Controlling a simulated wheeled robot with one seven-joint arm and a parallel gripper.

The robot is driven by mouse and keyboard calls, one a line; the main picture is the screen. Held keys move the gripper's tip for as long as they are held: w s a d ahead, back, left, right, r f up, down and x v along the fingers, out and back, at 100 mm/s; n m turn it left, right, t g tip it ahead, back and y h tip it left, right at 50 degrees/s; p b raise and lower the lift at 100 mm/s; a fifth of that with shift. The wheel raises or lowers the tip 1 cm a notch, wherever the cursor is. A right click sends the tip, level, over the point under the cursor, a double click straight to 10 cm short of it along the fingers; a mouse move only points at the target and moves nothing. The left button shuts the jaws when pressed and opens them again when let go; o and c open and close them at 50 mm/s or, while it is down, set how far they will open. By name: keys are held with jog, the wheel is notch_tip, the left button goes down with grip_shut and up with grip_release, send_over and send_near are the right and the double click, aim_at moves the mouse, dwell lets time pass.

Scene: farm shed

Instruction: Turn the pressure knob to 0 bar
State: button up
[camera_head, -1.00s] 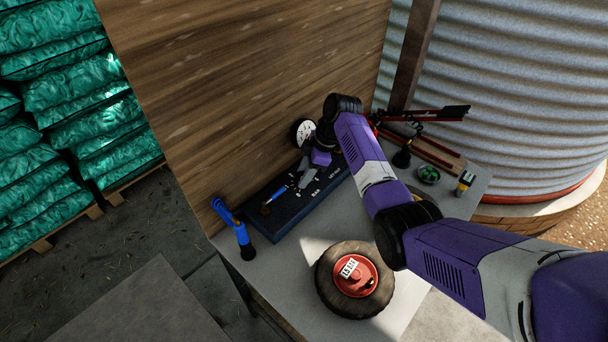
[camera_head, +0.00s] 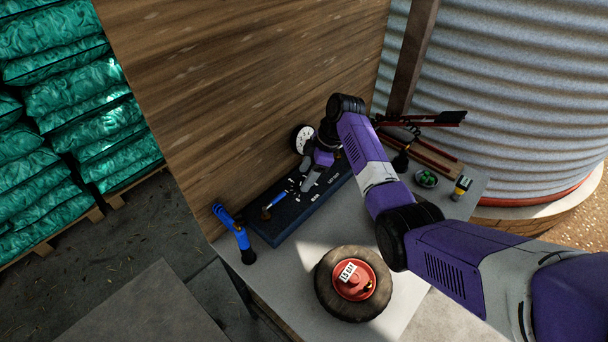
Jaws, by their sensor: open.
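A round white pressure gauge (camera_head: 302,139) with a dark rim stands by the wooden wall, at the back of a dark tray or panel (camera_head: 327,194). My gripper (camera_head: 309,187) is beside the gauge, low over the panel, its grey fingers pointing down and left. It is open, and I see nothing held. The pressure knob cannot be made out; my gripper and wrist cover part of the area right of the gauge. The needle's reading is too small to tell.
A blue-handled tool (camera_head: 274,203) lies on the panel's left part. A tyre (camera_head: 333,310) with a red hub (camera_head: 362,290) sits in front. A small bowl (camera_head: 427,180) is at the right.

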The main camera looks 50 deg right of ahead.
jog(key=p+v, duration=0.3)
jog(key=v, duration=0.2)
jog(key=shift+r+p, duration=0.2)
jog(key=shift+p, duration=0.1)
jog(key=shift+s, duration=0.2)
